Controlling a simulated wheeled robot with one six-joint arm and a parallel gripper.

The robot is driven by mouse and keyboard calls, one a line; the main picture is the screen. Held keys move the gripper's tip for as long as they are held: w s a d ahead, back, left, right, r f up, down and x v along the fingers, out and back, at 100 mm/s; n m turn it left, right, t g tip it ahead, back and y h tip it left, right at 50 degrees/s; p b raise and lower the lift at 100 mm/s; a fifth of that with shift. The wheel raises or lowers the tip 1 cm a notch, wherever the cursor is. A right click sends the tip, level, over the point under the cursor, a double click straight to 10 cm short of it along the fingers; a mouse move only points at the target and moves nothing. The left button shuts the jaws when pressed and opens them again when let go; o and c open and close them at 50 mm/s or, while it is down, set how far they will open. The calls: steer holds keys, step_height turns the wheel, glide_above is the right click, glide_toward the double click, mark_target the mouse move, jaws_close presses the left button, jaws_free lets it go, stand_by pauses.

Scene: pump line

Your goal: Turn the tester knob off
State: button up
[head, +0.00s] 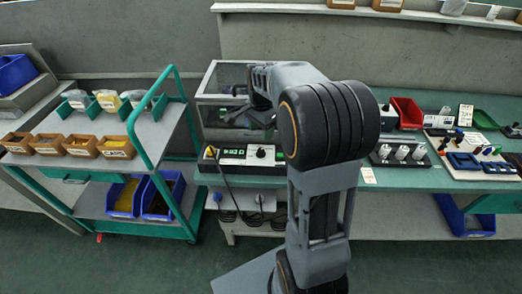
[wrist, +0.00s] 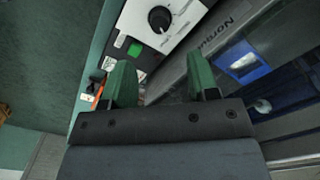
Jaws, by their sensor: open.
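The tester (head: 245,155) is a low box with a white top panel on the green bench, left of my arm in the head view. Its black knob (head: 261,152) sits on the panel, right of a dark display with green digits. My gripper is mostly hidden by my arm in the head view.
A clear-walled cabinet (head: 222,84) stands behind the tester. A green cart (head: 145,135) with several small boxes is to the left. A red bin (head: 407,112) and several small parts lie on the bench to the right. A black cable hangs from the tester's left side.

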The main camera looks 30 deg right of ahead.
mark_target(261, 150)
step_height(261, 150, down, 9)
steer(key=shift+f, duration=0.1)
stand_by(0.3)
steer(key=c, duration=0.9)
